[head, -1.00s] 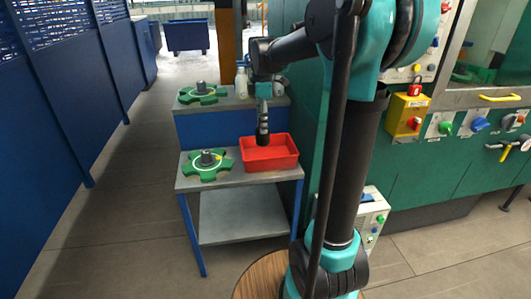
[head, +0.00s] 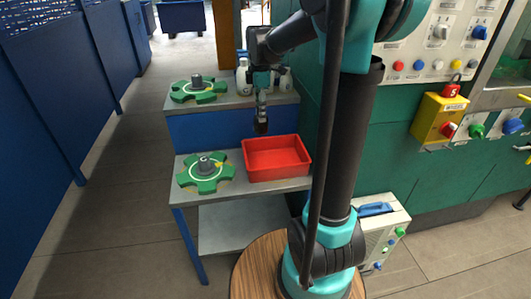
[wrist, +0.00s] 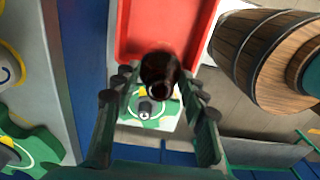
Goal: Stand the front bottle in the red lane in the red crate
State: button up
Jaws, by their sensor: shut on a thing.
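My gripper (head: 262,112) hangs pointing down near the far left corner of the red crate (head: 277,177). It is shut on a dark amber bottle (head: 261,126), held upright and above the rim level in the head view. In the wrist view the dark bottle (wrist: 160,72) lies between the two fingers of my gripper (wrist: 156,92). The red crate (wrist: 199,30) shows just beyond the bottle there. The crate's visible inside looks empty. I cannot make out a red lane.
The crate stands on a grey lower shelf beside a green star-shaped fixture (head: 205,173). Another green fixture (head: 198,91) and pale bottles (head: 242,79) stand on the higher shelf behind. A green machine with a yellow switch box (head: 437,115) is at the right.

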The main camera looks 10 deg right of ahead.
aim_at(261, 124)
notch_tip(261, 124, down, 17)
jog(key=shift+r, duration=0.1)
dwell(0.3)
jog(key=o, duration=1.2)
notch_tip(261, 124, up, 11)
jog(key=shift+s+r, duration=0.15)
jog(key=shift+r, duration=0.3)
jog(key=s+d+f+m+t, duration=0.1)
jog(key=s+f+m, duration=0.2)
jog(key=s+m, duration=0.3)
jog(key=s+d+f+m+t, duration=0.1)
jog(key=s+d+f+m, duration=0.1)
jog(key=s+f+m, duration=0.2)
jog(key=s+d+f+m+t, duration=0.1)
jog(key=s+f+m+t, duration=0.1)
jog(key=s+m, duration=0.6)
jog(key=shift+s+d+f, duration=0.1)
jog(key=shift+s+f, duration=0.15)
jog(key=shift+s, duration=0.4)
jog(key=shift+s+d+f, duration=0.15)
jog(key=shift+s+f, duration=0.1)
jog(key=shift+s, duration=0.35)
jog(key=shift+s+d+f, duration=0.1)
jog(key=shift+s+f, duration=0.15)
jog(key=shift+s, duration=0.4)
